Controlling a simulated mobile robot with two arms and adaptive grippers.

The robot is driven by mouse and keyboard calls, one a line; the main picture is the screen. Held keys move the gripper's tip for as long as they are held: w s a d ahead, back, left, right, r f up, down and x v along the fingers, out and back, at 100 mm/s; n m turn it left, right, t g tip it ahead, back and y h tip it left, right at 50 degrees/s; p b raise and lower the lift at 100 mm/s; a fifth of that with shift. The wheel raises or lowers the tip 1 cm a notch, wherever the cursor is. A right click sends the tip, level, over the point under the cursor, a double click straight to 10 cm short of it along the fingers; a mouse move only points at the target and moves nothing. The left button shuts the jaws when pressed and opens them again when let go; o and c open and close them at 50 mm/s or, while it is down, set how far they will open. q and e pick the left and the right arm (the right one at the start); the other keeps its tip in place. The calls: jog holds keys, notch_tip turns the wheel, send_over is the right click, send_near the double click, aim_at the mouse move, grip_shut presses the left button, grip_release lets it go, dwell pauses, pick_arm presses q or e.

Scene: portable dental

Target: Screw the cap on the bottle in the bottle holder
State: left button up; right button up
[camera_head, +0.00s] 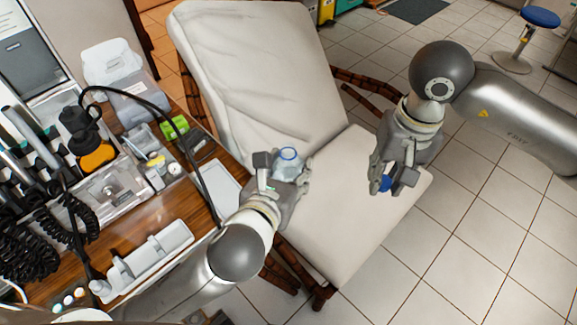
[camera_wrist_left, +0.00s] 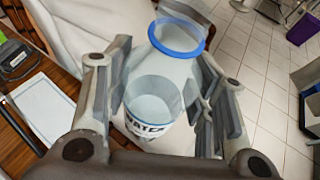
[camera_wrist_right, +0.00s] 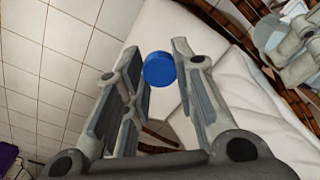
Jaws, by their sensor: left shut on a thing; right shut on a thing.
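A clear bottle (camera_head: 287,158) with a blue ring at its neck and "WATER" lettering is in my left gripper (camera_head: 282,170), above the front of the chair. In the left wrist view the bottle (camera_wrist_left: 160,90) sits between the fingers with its uncapped mouth facing up and away. My right gripper (camera_head: 391,182) is shut on the small blue cap (camera_head: 386,184), to the right of the bottle and clearly apart from it. The right wrist view shows the cap (camera_wrist_right: 159,69) pinched at the fingertips. I cannot clearly make out the bottle holder.
The cream chair (camera_head: 255,70) lies behind and below both grippers. The wooden counter (camera_head: 190,208) at left carries a white tray (camera_head: 150,262), coiled black hoses and an orange-black device (camera_head: 95,152). Open tiled floor lies to the right, with a blue stool (camera_head: 540,18) far back.

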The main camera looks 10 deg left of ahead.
jog(key=w+a+r+n, duration=0.1)
jog(key=w+a+r, duration=0.2)
jog(key=a+r, duration=0.55)
notch_tip(320, 180, up, 4)
jog(key=n, duration=0.2)
send_over(288, 174)
jog(key=w, duration=0.2)
jog(key=shift+w+a+r, duration=0.1)
jog(key=shift+w+a, duration=0.1)
jog(key=shift+f, duration=2)
jog(key=shift+f, duration=0.9)
jog(key=shift+f, duration=0.5)
